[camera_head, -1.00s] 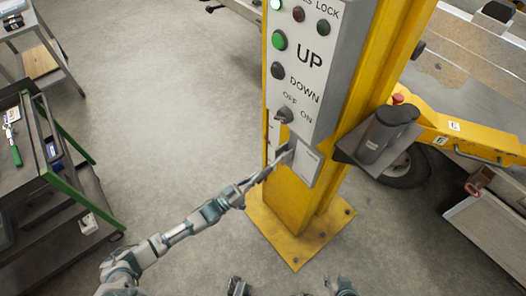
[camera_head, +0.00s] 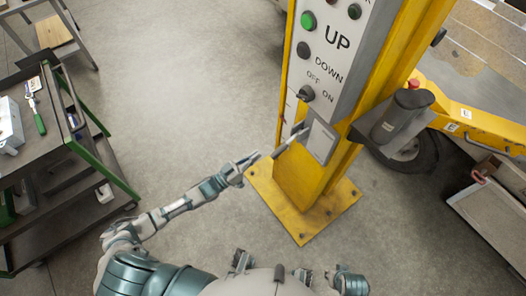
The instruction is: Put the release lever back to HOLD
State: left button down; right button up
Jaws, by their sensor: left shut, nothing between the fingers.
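The release lever (camera_head: 290,140) is a grey handle on the side of the yellow post (camera_head: 298,185), beside a small pale plate (camera_head: 321,139) below the control box. It slants down and to the left. No HOLD marking can be read. My right gripper cannot be made out; only parts of my own body show at the bottom edge.
The control box (camera_head: 335,65) has UP and DOWN buttons and an OFF/ON knob (camera_head: 306,94). A grey canister on a bracket (camera_head: 400,115) juts out right of the post. A tool cart (camera_head: 60,150) stands at left. Open floor lies between cart and post.

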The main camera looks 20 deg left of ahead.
pick_arm(q)
jog(key=shift+v, duration=2.65)
